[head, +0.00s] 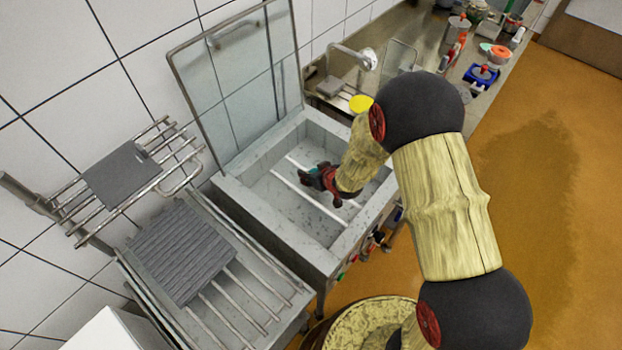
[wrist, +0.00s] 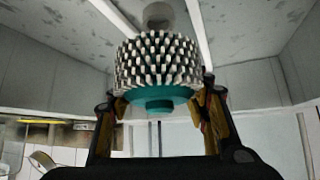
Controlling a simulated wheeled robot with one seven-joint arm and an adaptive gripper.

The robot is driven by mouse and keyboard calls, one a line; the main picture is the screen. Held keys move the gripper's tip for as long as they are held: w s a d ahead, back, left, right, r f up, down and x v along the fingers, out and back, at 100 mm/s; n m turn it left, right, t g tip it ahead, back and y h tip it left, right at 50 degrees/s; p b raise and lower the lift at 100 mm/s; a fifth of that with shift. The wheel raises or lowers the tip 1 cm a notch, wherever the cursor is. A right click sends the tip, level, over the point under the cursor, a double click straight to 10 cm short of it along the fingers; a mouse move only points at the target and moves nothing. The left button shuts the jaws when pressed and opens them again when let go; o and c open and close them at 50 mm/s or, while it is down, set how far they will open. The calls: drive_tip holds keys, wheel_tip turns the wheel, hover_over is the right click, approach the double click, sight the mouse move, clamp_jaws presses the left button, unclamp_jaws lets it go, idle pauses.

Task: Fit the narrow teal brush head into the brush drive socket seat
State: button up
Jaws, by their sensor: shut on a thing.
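My gripper (head: 322,182) is inside the steel basin in the head view, low between its walls. In the wrist view its two fingers stand left and right of the teal brush head (wrist: 160,93), shut on its teal base. The brush head carries dense rows of pale bristles, and a teal stub faces the camera. Beyond it, at the top of the wrist view, is a grey round piece (wrist: 158,14) that looks like the drive socket. The brush head partly hides it, and I cannot tell whether they touch. In the head view my arm and gripper hide most of this.
The basin (head: 235,195) has two white rails on its floor and a raised clear lid (head: 238,85) behind. A rack with a ribbed grey plate (head: 180,250) stands at left. A counter with a blue-based item (head: 481,75) and other pieces runs to the back right.

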drive_tip(key=shift+w+a+f, duration=0.15)
drive_tip(key=shift+f, duration=0.1)
drive_tip(key=shift+w+a+f+b, duration=0.15)
drive_tip(key=shift+f+b, duration=0.3)
drive_tip(key=shift+f, duration=1.25)
drive_tip(key=shift+f, duration=0.2)
drive_tip(key=o, duration=1.1)
drive_tip(key=shift+o, duration=0.2)
